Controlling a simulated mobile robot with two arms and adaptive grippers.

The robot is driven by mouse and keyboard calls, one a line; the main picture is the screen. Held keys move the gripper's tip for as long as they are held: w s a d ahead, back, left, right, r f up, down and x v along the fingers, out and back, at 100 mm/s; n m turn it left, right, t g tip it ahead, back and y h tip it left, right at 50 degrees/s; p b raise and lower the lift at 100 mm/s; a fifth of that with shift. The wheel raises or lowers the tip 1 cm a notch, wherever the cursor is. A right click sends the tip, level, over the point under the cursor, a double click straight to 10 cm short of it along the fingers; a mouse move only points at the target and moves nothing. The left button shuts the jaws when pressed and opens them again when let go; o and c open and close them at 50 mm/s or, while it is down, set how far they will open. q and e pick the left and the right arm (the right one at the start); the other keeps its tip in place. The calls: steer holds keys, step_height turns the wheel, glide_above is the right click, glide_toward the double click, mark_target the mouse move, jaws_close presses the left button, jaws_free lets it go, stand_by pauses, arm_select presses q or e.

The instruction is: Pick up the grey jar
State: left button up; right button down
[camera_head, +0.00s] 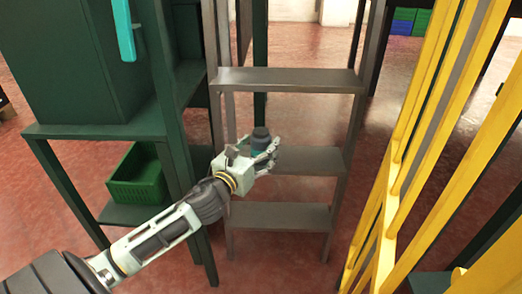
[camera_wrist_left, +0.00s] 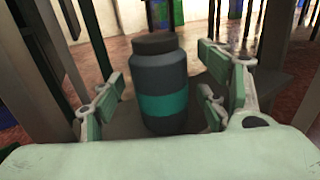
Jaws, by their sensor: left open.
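The grey jar (camera_wrist_left: 162,75) stands upright on a shelf. It has a dark lid and a teal band. In the head view the jar (camera_head: 261,136) is at the middle shelf (camera_head: 315,160) of a grey rack, partly hidden by my left gripper. My left gripper (camera_head: 268,157) is open, with its fingers on either side of the jar. In the left wrist view the jar is between the fingers of my left gripper (camera_wrist_left: 160,105), with visible gaps on both sides. My right gripper is not in view.
The grey rack has an upper shelf (camera_head: 290,80) above the jar and a lower shelf (camera_head: 280,215) below. A dark green bench (camera_head: 105,125) with a green crate (camera_head: 138,177) stands to the left. A yellow ladder-like frame (camera_head: 420,120) stands to the right.

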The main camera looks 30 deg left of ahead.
arm_select(q)
steer(key=shift+w, duration=0.7)
steer(key=c, duration=1.4)
steer(key=shift+r, duration=0.1)
